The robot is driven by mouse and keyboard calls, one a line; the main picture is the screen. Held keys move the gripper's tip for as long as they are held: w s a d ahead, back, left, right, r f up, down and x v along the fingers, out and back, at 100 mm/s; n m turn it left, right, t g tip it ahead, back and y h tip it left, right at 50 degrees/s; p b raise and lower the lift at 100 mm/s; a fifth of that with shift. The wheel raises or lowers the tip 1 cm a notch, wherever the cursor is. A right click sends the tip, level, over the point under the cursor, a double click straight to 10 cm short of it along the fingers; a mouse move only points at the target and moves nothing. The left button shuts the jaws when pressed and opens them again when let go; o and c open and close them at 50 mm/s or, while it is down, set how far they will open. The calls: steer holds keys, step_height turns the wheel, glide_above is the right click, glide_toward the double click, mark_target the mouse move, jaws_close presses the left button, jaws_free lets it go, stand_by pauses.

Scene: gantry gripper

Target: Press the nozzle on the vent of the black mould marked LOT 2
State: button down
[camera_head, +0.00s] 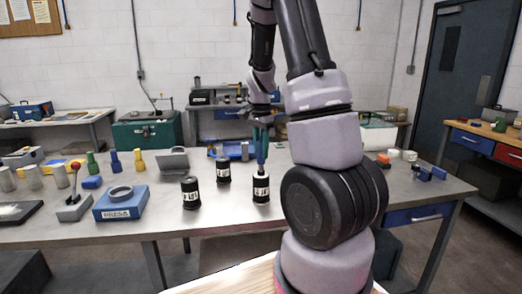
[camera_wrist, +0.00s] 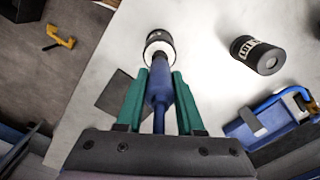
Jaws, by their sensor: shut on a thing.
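My gripper (camera_head: 261,140) is shut on a blue nozzle that points down, held between green fingers. The nozzle also shows in the wrist view (camera_wrist: 158,90). Its tip is at the top of a black mould with a white label (camera_head: 261,190), seen beneath it in the wrist view (camera_wrist: 159,40); I cannot tell whether they touch. Two other black labelled moulds stand to the left, one nearer (camera_head: 190,193) and one farther back (camera_head: 223,170). Their lot numbers are too small to read surely. The vent under the tip is hidden.
A blue block marked PRESS (camera_head: 120,204) and a red-knobbed lever (camera_head: 74,190) are at the left of the grey table (camera_head: 225,212). Green, blue and yellow bottle-like pieces (camera_head: 115,162) stand behind them. A blue tray (camera_head: 236,151) lies behind the moulds.

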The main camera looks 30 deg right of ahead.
mark_target(261, 138)
stand_by(0.5)
steer(key=shift+r, duration=3.45)
